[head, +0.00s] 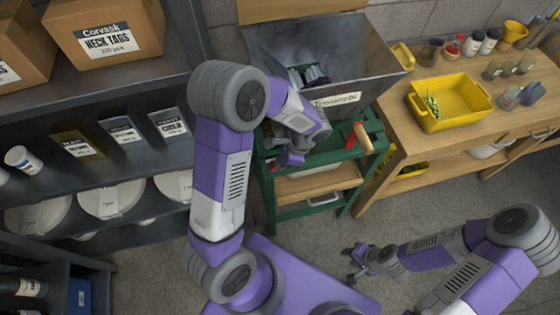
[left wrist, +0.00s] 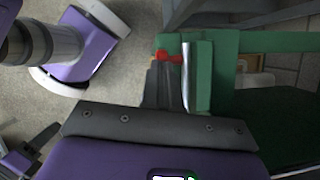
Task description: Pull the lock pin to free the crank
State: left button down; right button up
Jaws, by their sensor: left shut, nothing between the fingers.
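The crusher has a grey metal hopper (head: 370,62) on a green frame (head: 327,186). On its right side is the crank, with a wooden handle (head: 363,137) and a red part beside it. My left gripper (head: 287,159) is at the frame's front left. In the left wrist view its fingers (left wrist: 166,82) are shut and empty, with tips close to a small red piece (left wrist: 168,56), perhaps the lock pin. I cannot tell whether they touch. A pale metal bar (left wrist: 197,76) lies beside it. My right gripper (head: 350,264) is open and empty, low over the floor.
A dark shelf with boxes (head: 105,30) and round tubs (head: 112,198) stands at left. A wooden bench (head: 410,140) at right bears a yellow tray (head: 471,117), jars and glasses. The floor between the crusher and my right arm is clear.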

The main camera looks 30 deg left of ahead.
pick_arm(q)
jog(key=d+p+v, duration=0.1)
jog(key=p+v, duration=0.3)
jog(key=v, duration=0.9)
jog(key=shift+w+d, duration=0.2)
jog(key=shift+w, duration=0.15)
jog(key=s+d+f+n+t+h, duration=0.1)
jog(key=s+f+n, duration=0.3)
jog(key=f, duration=0.4)
jog(key=s+d+f+n+t+h, duration=0.1)
jog(key=s+d+f+n+h, duration=0.3)
jog(key=f, duration=0.5)
jog(key=s+d+f+n+t+h+b, duration=0.1)
jog(key=s+d+f+n+h, duration=0.1)
jog(key=s+f+n, duration=0.3)
notch_tip(320, 180, down, 4)
jog(key=shift+d+f+n+h, duration=0.1)
jog(key=shift+d+n+h, duration=0.15)
jog(key=shift+n+h, duration=0.35)
jog(key=shift+d, duration=0.1)
